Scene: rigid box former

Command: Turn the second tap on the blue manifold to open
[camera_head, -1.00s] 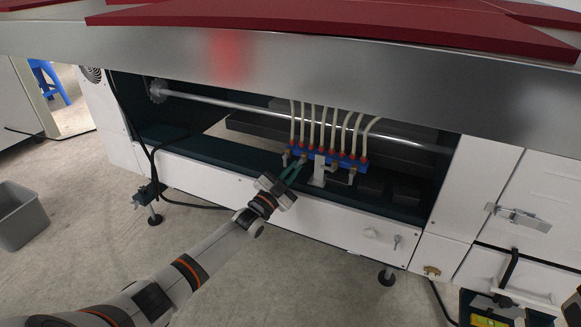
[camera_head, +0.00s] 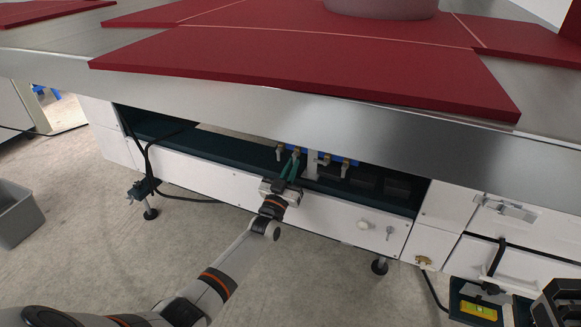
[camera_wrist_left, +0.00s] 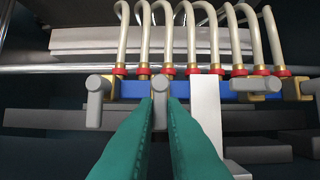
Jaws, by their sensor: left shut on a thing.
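The blue manifold (camera_wrist_left: 134,89) runs across the left wrist view, with red-collared pale hoses on top. In the head view the tabletop edge hides most of it, and only a blue strip (camera_head: 325,154) and the taps show. The second tap (camera_wrist_left: 160,84) has a grey handle that hangs down in the left wrist view. My left gripper (camera_head: 291,167) is shut on that handle, with a green finger on each side of it (camera_wrist_left: 160,112). The first tap (camera_wrist_left: 97,100) also hangs down, left of the fingers. My right gripper (camera_head: 558,302) shows only partly at the lower right corner.
A grey bracket (camera_wrist_left: 207,115) stands close right of the fingers. The third tap (camera_wrist_left: 250,84) has its handle sideways. The steel tabletop edge (camera_head: 250,105) overhangs the bay, and a white panel (camera_head: 330,215) lies below it. A grey bin (camera_head: 18,215) stands at the left.

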